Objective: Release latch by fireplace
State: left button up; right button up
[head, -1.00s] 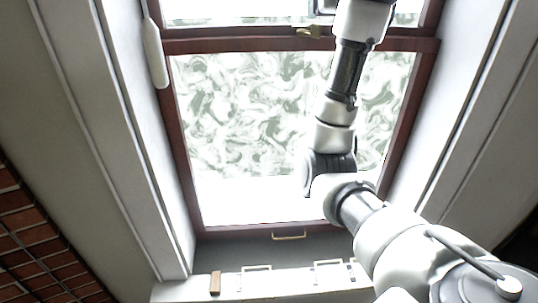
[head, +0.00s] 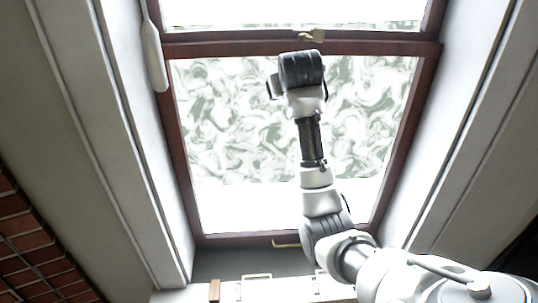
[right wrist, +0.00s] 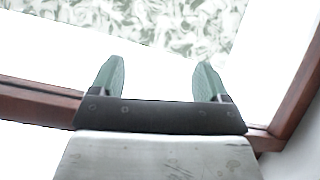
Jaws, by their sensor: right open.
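A small brass latch (head: 311,35) sits on the dark red-brown rail between the upper and lower window panes, near the top of the head view. My right arm reaches up in front of the lower pane. Its wrist end is just below the latch in the picture, with a gap between them, and hides the right gripper there. In the right wrist view my right gripper (right wrist: 158,80) has its two green fingers apart, with nothing between them. The latch does not show in that view. My left gripper is not in view.
The window's lower sash (head: 240,239) carries a brass pull (head: 287,243). White-grey reveals flank the window, with a white cord cleat-like piece (head: 155,56) at the left. Brick (head: 28,244) is at lower left. A white sill and a small brown block (head: 214,291) lie below.

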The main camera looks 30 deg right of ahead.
jog(key=a+f, duration=0.1)
jog(key=f, duration=0.5)
jog(key=w+a+f+n+g, duration=0.1)
jog(key=f, duration=0.5)
jog(key=a+f+n+y+b, duration=0.1)
jog(key=a+f, duration=0.1)
jog(key=f, duration=0.4)
jog(key=shift+w+f+g, duration=0.3)
jog(key=shift+f, duration=0.1)
